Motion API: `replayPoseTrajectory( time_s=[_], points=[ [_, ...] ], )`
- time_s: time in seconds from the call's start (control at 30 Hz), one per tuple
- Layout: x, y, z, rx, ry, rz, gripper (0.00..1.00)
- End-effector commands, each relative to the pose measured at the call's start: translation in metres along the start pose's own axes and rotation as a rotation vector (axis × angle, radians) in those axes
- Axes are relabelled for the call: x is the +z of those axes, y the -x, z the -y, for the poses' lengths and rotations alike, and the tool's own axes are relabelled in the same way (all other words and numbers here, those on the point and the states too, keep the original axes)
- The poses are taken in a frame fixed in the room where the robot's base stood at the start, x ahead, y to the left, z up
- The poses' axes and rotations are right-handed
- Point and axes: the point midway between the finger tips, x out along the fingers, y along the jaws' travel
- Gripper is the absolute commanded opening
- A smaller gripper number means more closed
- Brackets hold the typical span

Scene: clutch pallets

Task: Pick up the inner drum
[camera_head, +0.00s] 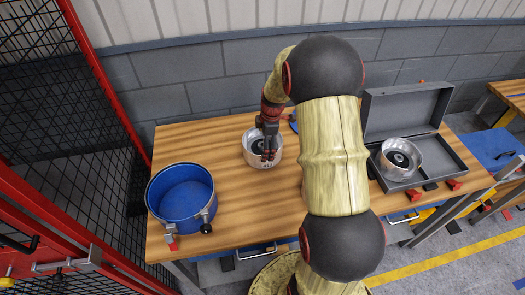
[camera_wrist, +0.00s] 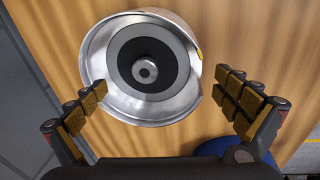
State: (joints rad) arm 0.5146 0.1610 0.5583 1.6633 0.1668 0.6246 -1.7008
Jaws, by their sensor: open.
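A silver metal drum (camera_head: 249,154) with a dark ring and a grey hub inside stands on the wooden table, under my gripper (camera_head: 268,152). In the wrist view the drum (camera_wrist: 105,58) fills the upper middle, its open top facing the camera. My gripper (camera_wrist: 160,84) is open, with one finger on each side of the drum's near part. The left fingertip overlaps the rim in the picture; I cannot tell whether it touches. A second, similar silver drum (camera_head: 413,170) sits in an open grey case on the right. No label shows which is the inner drum.
A blue round tub (camera_head: 182,193) with clamps stands at the table's left end. The open grey case (camera_head: 449,158) lies at the right end. A blue item (camera_head: 293,121) is partly hidden behind my arm.

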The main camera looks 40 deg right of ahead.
Motion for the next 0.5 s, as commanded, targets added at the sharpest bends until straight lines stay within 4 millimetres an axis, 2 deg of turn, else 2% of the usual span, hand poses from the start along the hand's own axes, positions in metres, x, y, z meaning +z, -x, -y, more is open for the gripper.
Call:
replayPoseTrajectory(
  time_s=[0.1, 0.2, 0.43, 0.5],
  points=[
    [0.002, -0.021, 0.002, -0.003, 0.0, 0.0, 1.0],
    [0.002, -0.03, 0.001, -0.001, 0.0, 0.0, 1.0],
    [0.002, -0.031, 0.001, 0.0, -0.001, 0.0, 1.0],
    [0.002, -0.031, 0.001, 0.0, -0.001, 0.0, 0.96]
  ],
)
